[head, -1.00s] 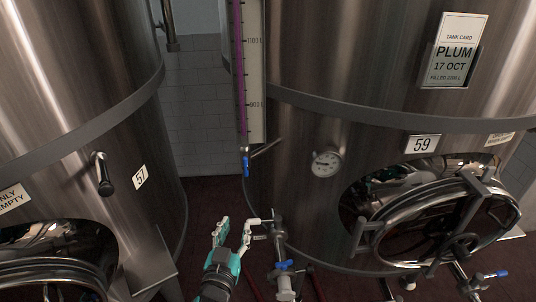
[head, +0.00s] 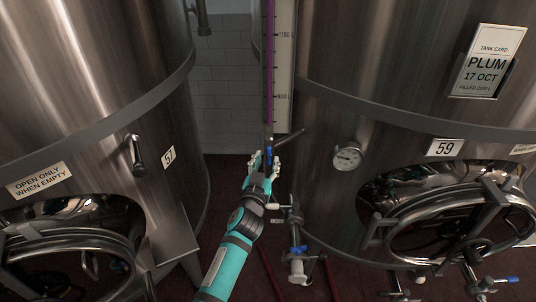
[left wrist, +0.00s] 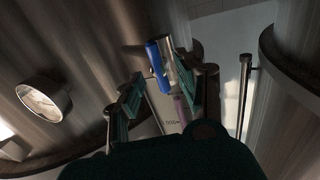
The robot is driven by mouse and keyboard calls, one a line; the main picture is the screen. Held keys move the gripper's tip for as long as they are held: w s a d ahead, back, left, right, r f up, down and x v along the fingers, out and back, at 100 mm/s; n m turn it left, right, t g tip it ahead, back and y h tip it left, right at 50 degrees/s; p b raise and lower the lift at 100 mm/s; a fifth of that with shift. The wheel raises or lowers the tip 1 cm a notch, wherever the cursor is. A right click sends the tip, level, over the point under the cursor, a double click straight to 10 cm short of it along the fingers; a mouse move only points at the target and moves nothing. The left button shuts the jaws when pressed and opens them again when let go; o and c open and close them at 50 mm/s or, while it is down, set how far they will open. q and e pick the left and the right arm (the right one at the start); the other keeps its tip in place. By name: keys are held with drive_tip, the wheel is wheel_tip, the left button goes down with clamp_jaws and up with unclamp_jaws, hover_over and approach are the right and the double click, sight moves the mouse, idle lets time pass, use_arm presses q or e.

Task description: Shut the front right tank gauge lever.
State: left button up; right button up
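The gauge on tank 59 is a clear tube with purple liquid beside a pale scale (head: 284,70). Its blue lever (head: 269,152) is at the tube's foot, in line with the tube. My left gripper (head: 266,163) is open around the lever's lower part, which the fingers partly hide. In the left wrist view, the blue lever (left wrist: 154,55) shows between the two open fingers, closer to the right one; I cannot tell whether they touch it. My right gripper is not in view.
Tank 57 (head: 90,60) stands on the left. A valve fitting (head: 297,255) with a blue handle is below my gripper.

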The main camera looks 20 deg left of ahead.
use_arm(q)
drive_tip(key=shift+w, duration=1.2)
drive_tip(key=shift+a, duration=0.1)
clamp_jaws()
